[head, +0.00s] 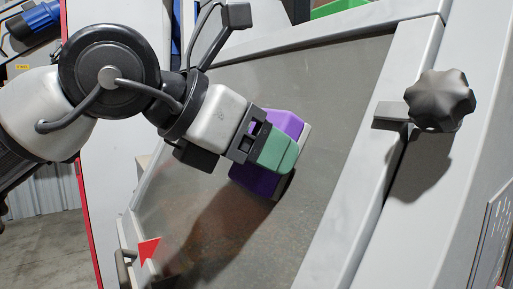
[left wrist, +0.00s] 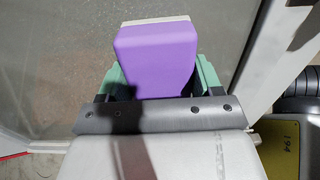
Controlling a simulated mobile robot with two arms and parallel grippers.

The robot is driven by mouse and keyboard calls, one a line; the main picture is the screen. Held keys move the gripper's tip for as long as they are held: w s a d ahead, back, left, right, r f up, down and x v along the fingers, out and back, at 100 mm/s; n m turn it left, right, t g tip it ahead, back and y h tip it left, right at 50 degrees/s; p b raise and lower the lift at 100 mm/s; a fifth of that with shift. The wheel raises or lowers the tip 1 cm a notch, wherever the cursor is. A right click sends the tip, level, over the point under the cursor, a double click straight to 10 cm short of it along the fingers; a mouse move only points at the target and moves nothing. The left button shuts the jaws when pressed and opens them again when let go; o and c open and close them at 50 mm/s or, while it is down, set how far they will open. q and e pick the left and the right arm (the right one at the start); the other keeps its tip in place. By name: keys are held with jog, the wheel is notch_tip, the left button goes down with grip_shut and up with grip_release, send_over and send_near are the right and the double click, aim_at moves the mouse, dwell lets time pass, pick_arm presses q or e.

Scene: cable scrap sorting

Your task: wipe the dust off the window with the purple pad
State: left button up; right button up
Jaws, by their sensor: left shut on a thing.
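The purple pad (head: 255,180) is a purple block with a pale grey layer on its far side. My left gripper (head: 275,150), with green fingers, is shut on it. In the left wrist view the purple pad (left wrist: 156,60) sits between the green fingers, its pale edge away from the gripper. The window (head: 330,100) is a grey-brown, dull pane in a light grey frame, with reddish-brown specks low down. The pad is at the middle of the pane; I cannot tell whether its pale face touches the glass. My right gripper is not in view.
A black lobed knob (head: 440,100) stands out from the frame at the right. A red triangle sticker (head: 149,249) and a handle (head: 124,268) are at the lower left. A yellow plate (left wrist: 283,148) lies right of the gripper in the wrist view.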

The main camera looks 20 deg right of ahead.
pick_arm(q)
jog(key=shift+w+a+r, duration=0.1)
jog(key=shift+a+r, duration=0.25)
jog(key=shift+a, duration=0.25)
jog(key=shift+v, duration=2.25)
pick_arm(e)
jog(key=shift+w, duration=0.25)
pick_arm(q)
jog(key=v, duration=0.3)
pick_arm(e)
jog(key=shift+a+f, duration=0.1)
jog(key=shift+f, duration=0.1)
